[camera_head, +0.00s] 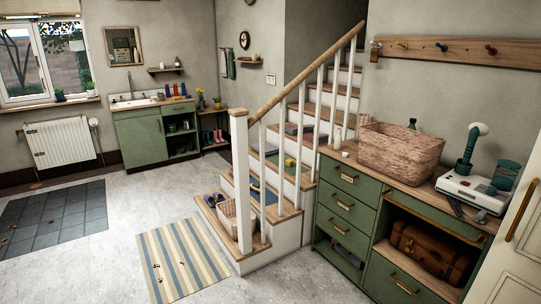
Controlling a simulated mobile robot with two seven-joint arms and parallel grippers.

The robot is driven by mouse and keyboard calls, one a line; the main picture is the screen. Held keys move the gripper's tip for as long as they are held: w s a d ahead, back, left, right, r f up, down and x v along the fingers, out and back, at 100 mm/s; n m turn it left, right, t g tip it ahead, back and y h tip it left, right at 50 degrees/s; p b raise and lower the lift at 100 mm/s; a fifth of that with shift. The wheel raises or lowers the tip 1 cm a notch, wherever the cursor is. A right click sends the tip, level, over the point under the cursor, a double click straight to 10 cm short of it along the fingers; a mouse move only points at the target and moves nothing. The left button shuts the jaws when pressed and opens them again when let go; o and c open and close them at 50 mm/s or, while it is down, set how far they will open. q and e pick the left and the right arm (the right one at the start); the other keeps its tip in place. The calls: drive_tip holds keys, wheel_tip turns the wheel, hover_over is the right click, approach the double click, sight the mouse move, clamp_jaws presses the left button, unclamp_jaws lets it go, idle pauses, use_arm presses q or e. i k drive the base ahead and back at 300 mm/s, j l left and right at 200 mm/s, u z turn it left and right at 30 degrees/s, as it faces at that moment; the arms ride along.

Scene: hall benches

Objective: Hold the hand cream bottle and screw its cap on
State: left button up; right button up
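A small pale bottle (338,139) stands upright at the left end of the green dresser's wooden top (325,150), left of the wicker basket. It may be the hand cream bottle, but it is too small to be sure. A small white round piece (345,154) lies just in front of it and may be the cap. The two look apart. Neither of my grippers is in view.
The wicker basket (400,151) fills much of the dresser top. A white device (476,187) with a green-and-white object stands at its right. The staircase (262,190) rises left of the dresser. A striped rug (182,258) lies on the open floor.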

sight(337, 144)
drive_tip(key=i+u, duration=0.25)
drive_tip(key=i, duration=1.1)
drive_tip(key=i+j+z, duration=0.1)
drive_tip(key=i, duration=0.6)
drive_tip(key=i+j+z, duration=0.15)
drive_tip(key=i, duration=0.55)
drive_tip(key=i+j+z, duration=0.15)
drive_tip(key=i+z, duration=0.2)
drive_tip(key=i+j+z, duration=0.3)
drive_tip(key=i, duration=0.2)
